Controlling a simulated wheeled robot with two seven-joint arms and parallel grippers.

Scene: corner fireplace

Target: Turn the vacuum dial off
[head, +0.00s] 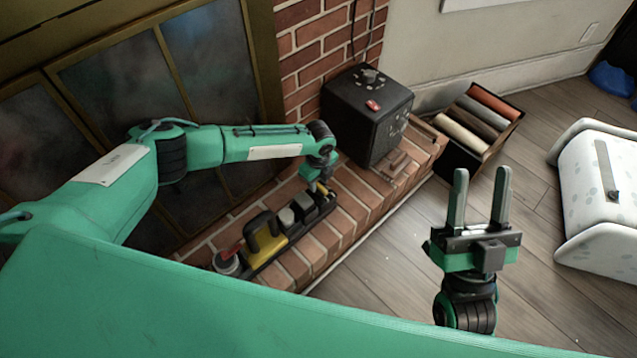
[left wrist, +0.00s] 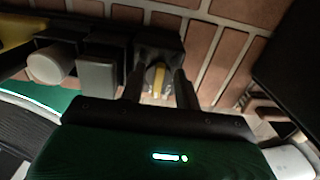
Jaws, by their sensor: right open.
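A small dial with a yellow handle (head: 321,188) sits at the far end of a dark control strip (head: 262,262) on the brick hearth. In the left wrist view the yellow handle (left wrist: 157,79) shows between the two dark fingers of my left gripper (left wrist: 158,82), with gaps on both sides. My left gripper (head: 318,181) is open and pointed down at the dial; it partly hides the dial in the head view. My right gripper (head: 480,190) is open and empty above the wooden floor, its fingers pointing away.
The strip also carries a yellow handle block (head: 266,240), a red-topped control (head: 228,262) and grey knobs. A black box (head: 366,115) with a top knob and red switch stands on the hearth. A crate of rolls (head: 475,130) and a white spotted chest (head: 603,190) stand right.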

